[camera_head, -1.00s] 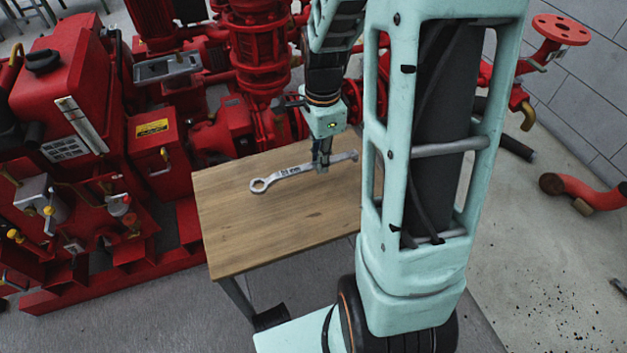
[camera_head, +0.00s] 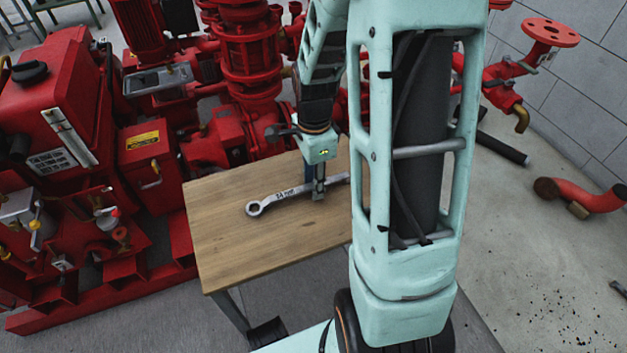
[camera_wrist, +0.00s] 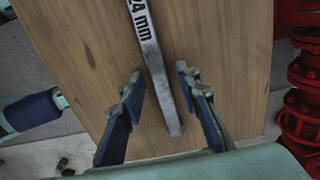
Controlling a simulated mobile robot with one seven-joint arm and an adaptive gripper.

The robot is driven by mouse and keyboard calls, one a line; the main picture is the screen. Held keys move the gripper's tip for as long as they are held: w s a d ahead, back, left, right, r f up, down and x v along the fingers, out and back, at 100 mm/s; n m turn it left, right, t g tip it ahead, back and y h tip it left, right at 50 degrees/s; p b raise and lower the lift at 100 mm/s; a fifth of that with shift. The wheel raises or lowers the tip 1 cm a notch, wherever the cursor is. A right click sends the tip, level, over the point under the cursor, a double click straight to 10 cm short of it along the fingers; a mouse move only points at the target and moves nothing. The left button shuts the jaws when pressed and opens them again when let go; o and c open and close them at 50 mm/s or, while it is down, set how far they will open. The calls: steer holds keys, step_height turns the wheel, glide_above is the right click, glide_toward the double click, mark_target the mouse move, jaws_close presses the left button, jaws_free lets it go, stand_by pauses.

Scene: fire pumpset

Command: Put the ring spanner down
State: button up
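The ring spanner (camera_head: 285,196) is a long grey metal tool with a ring at its left end. It appears to lie flat on the wooden table (camera_head: 255,245). In the wrist view the spanner (camera_wrist: 154,62) shows its "24 mm" marking, and its ring end is out of frame. My gripper (camera_head: 318,194) is down over the spanner's handle. In the wrist view the two dark blue fingers of my gripper (camera_wrist: 160,82) stand apart on either side of the handle, with a gap on each side. The spanner's right end is partly hidden behind my arm in the head view.
Red pump machinery (camera_head: 250,60) stands close behind and left of the table. A red flanged pipe (camera_head: 548,35) and a red elbow pipe (camera_head: 590,190) are at the right. The front and left of the tabletop are clear.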

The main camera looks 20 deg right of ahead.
step_height(320, 180, up, 12)
steer(key=p, duration=0.4)
steer(key=shift+r, duration=0.15)
stand_by(0.6)
